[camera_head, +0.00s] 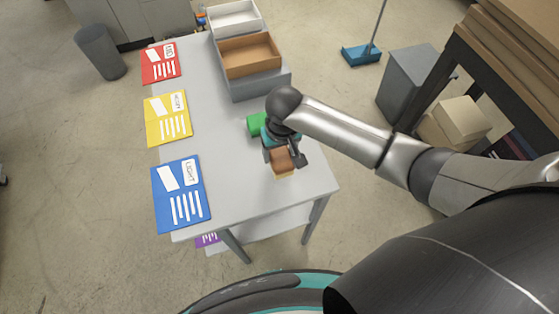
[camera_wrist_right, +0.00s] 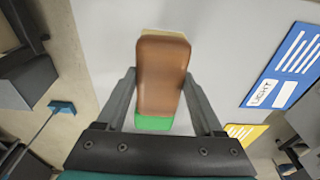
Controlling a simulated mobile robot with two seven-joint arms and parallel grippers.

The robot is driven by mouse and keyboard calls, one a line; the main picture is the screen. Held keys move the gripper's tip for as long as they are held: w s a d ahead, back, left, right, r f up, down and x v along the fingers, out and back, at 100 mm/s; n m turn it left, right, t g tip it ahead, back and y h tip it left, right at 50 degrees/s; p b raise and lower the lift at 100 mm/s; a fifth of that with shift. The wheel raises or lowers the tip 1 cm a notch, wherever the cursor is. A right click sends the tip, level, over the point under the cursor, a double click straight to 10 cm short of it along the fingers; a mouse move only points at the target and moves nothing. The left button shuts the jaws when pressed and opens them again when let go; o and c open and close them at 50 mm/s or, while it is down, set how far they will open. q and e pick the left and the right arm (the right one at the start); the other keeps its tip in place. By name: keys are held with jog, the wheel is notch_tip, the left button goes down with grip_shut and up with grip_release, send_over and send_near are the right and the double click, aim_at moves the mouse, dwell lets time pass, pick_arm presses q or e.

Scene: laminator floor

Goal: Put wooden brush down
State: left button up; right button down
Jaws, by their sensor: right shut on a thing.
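The wooden brush (camera_head: 282,162) is a brown block with a pale cream edge, near the front right of the grey table (camera_head: 235,185). My right gripper (camera_head: 280,150) is over the table and shut on the brush. In the right wrist view the brush (camera_wrist_right: 163,50) sits between the two fingers of the gripper (camera_wrist_right: 160,85), one on each side. I cannot tell whether the underside of the brush touches the table top. My left gripper is not in view.
A green object (camera_head: 255,124) lies close to the gripper, partly hidden. Blue (camera_head: 182,195), yellow (camera_head: 168,118) and red (camera_head: 161,64) cards line the left edge. Orange (camera_head: 249,57) and white (camera_head: 234,18) trays stand at the back. The table's front middle is clear.

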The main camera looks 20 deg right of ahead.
aim_at(281, 158)
jog(key=shift+f+b, duration=0.5)
jog(key=shift+f, duration=1.65)
grip_release()
jog(key=shift+f, duration=0.15)
jog(key=r+p, duration=0.1)
jog(key=r, duration=0.3)
jog(key=s+r+p, duration=0.1)
jog(key=r, duration=0.3)
jog(key=r+p, duration=0.1)
jog(key=r, duration=0.3)
jog(key=shift+s+r, duration=0.15)
jog(key=shift+s, duration=0.1)
